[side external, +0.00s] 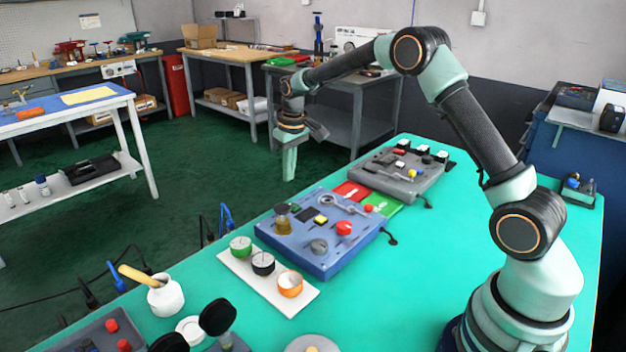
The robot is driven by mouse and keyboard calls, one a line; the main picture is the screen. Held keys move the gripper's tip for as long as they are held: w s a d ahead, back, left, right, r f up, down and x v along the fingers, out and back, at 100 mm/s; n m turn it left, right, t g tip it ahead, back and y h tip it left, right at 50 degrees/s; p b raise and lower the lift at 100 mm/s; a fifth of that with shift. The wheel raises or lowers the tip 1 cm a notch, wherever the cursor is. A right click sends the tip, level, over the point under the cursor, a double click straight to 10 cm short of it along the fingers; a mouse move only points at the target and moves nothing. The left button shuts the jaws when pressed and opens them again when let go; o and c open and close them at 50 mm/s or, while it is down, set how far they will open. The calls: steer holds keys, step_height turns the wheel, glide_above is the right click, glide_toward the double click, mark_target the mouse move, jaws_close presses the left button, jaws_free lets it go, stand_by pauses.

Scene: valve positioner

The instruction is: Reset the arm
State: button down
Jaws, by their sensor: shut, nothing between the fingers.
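My gripper (289,163) points straight down at the far left edge of the teal table (440,265), at the end of my raised, outstretched arm. Its fingers are together with nothing between them. It is apart from the objects on the table. A blue panel (300,255) with a red knob (343,228), a grey knob (319,246), a yellow button (320,220) and a brass-coloured valve part (282,222) lies in the middle of the table, to the right of and nearer than my gripper.
A grey panel (385,185) lies behind, with red (350,190) and green (382,204) plates between the panels. A white tray (245,270) holds green, black and orange round pieces. A white jar (165,297) stands front left. The table's right side is mostly clear.

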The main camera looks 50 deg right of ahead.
steer(key=s+a+r+t, duration=0.1)
steer(key=s+a+r, duration=0.1)
steer(key=s+r, duration=0.45)
steer(key=s+a+r+t, duration=0.1)
steer(key=s+a+r, duration=0.2)
steer(key=s+r, duration=0.3)
steer(key=s+a+t, duration=0.1)
steer(key=s+a, duration=0.1)
steer(key=s, duration=1.1)
steer(key=shift+s+a+r+t, duration=0.15)
steer(key=shift+a+r+t, duration=0.1)
steer(key=shift+a+t, duration=0.15)
